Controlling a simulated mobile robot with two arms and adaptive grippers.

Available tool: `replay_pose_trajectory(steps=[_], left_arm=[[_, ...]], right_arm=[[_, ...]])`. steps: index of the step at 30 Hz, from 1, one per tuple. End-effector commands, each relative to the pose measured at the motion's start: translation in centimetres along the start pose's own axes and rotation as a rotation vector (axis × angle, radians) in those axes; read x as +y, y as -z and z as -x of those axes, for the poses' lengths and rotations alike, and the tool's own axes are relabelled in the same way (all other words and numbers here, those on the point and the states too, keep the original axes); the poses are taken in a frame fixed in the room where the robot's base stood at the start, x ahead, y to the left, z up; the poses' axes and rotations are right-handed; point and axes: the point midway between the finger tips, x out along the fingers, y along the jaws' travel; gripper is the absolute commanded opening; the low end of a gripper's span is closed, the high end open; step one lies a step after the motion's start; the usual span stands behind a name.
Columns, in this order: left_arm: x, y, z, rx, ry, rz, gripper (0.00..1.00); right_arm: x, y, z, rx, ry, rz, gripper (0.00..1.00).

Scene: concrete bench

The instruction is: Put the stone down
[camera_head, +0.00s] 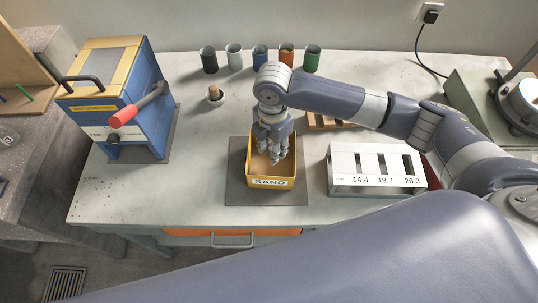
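My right gripper (275,155) reaches down into a yellow open-topped box (270,183) labelled SAND, near the middle of the bench. Its fingers point down and their tips are inside the box walls, above or at the brown sand. I cannot make out a stone in or around the fingers, and the gap between them is too small to judge. No stone can be told elsewhere on the bench. My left gripper is not in view.
The sand box stands on a dark mat (236,187). A white slotted block (375,180) marked 14.4, 19.7, 26.3 is to its right. A blue and yellow machine (145,105) with a red-handled lever stands left. Several coloured cups (234,57) line the back. Bench space (130,200) front left is clear.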

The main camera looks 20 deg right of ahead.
Motion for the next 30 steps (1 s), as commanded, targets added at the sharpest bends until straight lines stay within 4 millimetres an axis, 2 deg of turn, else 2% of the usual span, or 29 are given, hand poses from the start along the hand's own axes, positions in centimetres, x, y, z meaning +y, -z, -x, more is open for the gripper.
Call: replay_pose_trajectory(steps=[5, 12, 23, 24, 25, 26, 30], left_arm=[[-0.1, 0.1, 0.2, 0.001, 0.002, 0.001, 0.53], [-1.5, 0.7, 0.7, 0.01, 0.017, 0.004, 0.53], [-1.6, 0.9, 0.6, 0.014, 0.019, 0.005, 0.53], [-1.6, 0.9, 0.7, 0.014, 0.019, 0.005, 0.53], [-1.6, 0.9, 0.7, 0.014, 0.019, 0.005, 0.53], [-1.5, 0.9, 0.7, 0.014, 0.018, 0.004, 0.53], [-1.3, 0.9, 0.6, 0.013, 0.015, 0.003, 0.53]], right_arm=[[0.0, 0.1, -1.3, 0.001, 0.0, -0.001, 0.05], [0.0, 0.1, -4.3, 0.001, -0.001, -0.001, 0.05], [0.1, 0.1, -4.8, 0.0, -0.002, -0.001, 0.05], [0.1, 0.0, -4.8, 0.0, -0.002, 0.0, 0.38], [0.1, 0.0, -4.8, 0.0, -0.002, 0.0, 0.45], [0.1, 0.0, -4.8, 0.0, -0.002, 0.0, 0.49], [0.1, 0.0, -4.8, 0.0, -0.002, 0.0, 0.49]])
